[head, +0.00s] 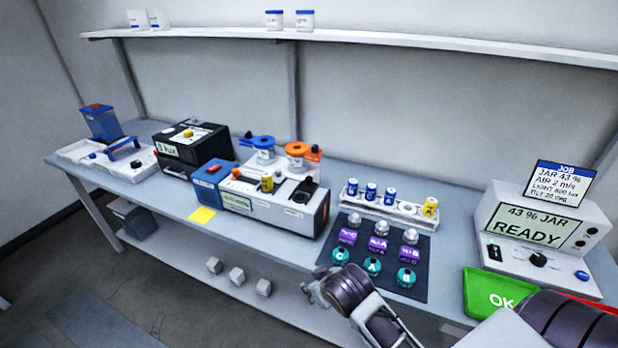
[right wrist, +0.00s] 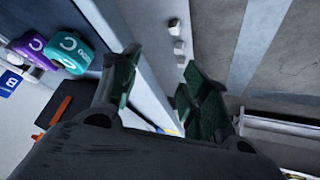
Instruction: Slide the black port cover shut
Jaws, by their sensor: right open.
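A black part (head: 303,190), which may be the port cover, sits on the right end of the white-topped instrument at the table's middle. A black box reading "0 lux" (head: 190,145) stands further left, with a yellow knob on top. I cannot tell for sure which black part is the cover or how far it is slid. My right gripper (head: 309,291) is open and empty by the table's front edge, right of and nearer than the instrument, touching neither. Its spread fingers also show in the right wrist view (right wrist: 160,88). My left gripper is out of view.
A dark mat (head: 425,282) with several teal, purple and clear-topped pieces lies close to my right gripper. A white rack (head: 388,209) stands behind it. A READY console (head: 540,235) and green OK tray (head: 490,292) are at right. A yellow note (head: 202,215) lies at the front edge.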

